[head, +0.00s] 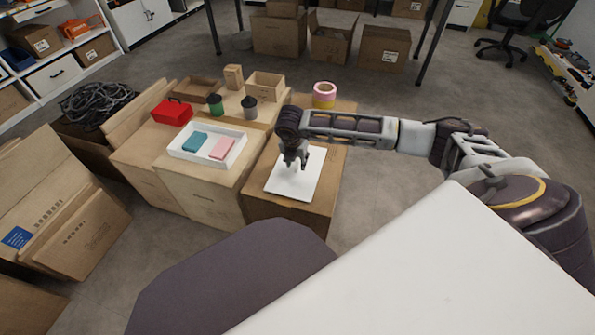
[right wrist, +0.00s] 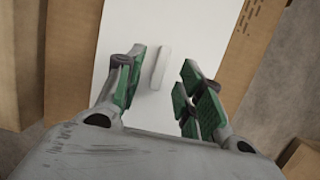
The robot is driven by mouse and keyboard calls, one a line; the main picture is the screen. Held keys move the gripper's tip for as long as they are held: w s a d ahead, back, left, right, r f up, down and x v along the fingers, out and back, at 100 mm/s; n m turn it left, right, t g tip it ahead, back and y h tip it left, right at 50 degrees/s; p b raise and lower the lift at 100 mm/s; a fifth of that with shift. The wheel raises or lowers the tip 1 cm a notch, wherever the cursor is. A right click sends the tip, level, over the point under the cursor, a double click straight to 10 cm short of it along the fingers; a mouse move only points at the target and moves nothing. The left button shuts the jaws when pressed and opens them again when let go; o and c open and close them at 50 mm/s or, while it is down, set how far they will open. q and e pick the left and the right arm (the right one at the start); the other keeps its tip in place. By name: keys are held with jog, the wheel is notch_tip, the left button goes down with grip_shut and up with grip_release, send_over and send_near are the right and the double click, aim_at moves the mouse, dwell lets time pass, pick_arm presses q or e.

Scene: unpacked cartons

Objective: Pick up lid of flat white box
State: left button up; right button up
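The white lid (head: 302,182) lies flat on a cardboard carton, with its far and right parts bare. In the right wrist view the lid (right wrist: 185,28) fills the middle, with a pale bar-shaped handle (right wrist: 160,68) on it. My right gripper (head: 293,164) points down over the lid, and in the right wrist view its two green-padded fingers (right wrist: 158,90) stand apart on either side of the handle, touching nothing that I can see. The open white box (head: 207,146) stands on the cartons to the left, holding a teal item (head: 194,142) and a pink item (head: 222,148). My left gripper is not in view.
A red box (head: 172,112), a green canister (head: 215,105), a grey canister (head: 249,107) and wooden trays (head: 265,85) stand behind the white box. A pink and yellow tape roll (head: 324,95) sits beyond the lid. Flattened cartons (head: 75,235) lean at left.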

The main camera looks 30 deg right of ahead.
jog(key=shift+b+x, duration=0.35)
jog(key=shift+x, duration=0.8)
grip_shut()
